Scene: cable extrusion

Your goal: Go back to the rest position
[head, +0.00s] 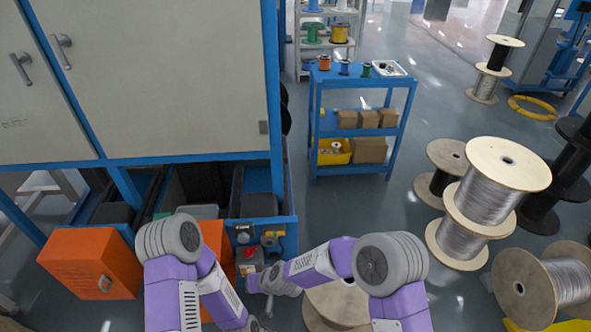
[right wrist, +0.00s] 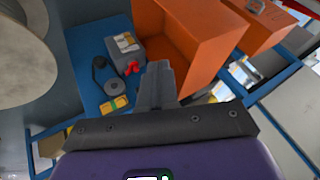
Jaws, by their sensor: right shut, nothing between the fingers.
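My right arm reaches in from the lower right of the head view, across to the front of a blue machine frame (head: 287,228). In the right wrist view my right gripper (right wrist: 158,72) is shut, with its grey fingers together and nothing between them. It points towards a grey box with a red knob (right wrist: 128,55) and appears apart from it. That box also shows in the head view (head: 247,254). My left arm is bent at the lower left of the head view, and its gripper cannot be made out there.
An orange box (head: 92,262) stands at the left; an open orange one (right wrist: 180,45) is close to my right gripper. Large cable spools (head: 497,185) stand at the right. A blue shelf cart (head: 361,129) stands behind. Clear floor lies between cart and spools.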

